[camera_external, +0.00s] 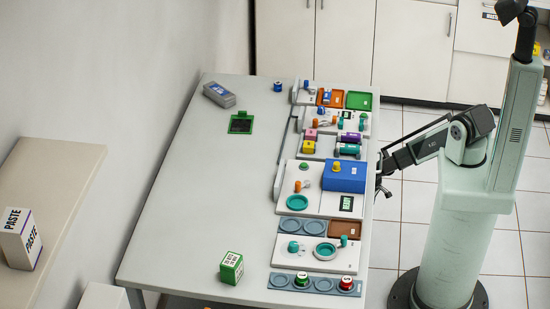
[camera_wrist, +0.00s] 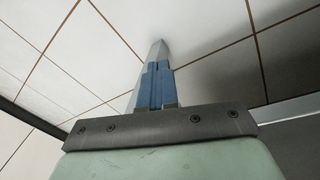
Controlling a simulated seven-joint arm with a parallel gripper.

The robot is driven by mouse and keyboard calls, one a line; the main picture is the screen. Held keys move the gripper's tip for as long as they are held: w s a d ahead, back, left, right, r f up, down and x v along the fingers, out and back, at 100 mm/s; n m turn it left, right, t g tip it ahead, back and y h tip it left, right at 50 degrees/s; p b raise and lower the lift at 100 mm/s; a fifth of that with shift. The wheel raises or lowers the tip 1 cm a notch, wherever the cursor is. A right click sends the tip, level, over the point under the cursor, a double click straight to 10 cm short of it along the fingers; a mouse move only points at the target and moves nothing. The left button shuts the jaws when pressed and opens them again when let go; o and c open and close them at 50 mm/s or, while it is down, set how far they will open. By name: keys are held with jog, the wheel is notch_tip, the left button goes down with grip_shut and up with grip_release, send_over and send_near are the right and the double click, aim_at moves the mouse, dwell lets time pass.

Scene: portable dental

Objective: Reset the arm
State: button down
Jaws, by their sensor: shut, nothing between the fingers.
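My gripper (camera_external: 381,187) hangs at the right edge of the white table (camera_external: 185,215) in the external view, beside the blue box and apart from the things on top. In the wrist view my gripper (camera_wrist: 156,62) shows its blue fingers pressed together, with nothing between them. It points toward the tiled floor. My arm reaches left from its column, with the forearm low and bent near the table's edge.
A grey device (camera_external: 219,95) lies at the back left. The table's left half is mostly clear. White cabinets (camera_external: 345,45) stand behind.

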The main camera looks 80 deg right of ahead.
jog(key=s+a+r+n+g+y, duration=0.1)
jog(key=a+r, duration=0.2)
jog(key=a, duration=0.8)
jog(key=s+a+r+n+g+y, duration=0.15)
jog(key=a+r, duration=0.25)
jog(key=a, duration=0.8)
jog(key=s+a+r+n+g, duration=0.1)
jog(key=s+a+r+g, duration=0.1)
jog(key=s+a+r, duration=0.2)
jog(key=s+a+r+n+g, duration=0.1)
jog(key=s+a+r, duration=0.3)
jog(key=a, duration=0.6)
jog(key=shift+s+a+r+g, duration=0.3)
jog(key=shift+s+r+g, duration=0.1)
jog(key=shift+s+g, duration=0.3)
jog(key=c, duration=1.8)
grip_release()
jog(key=shift+h, duration=0.25)
jog(key=shift+c, duration=0.2)
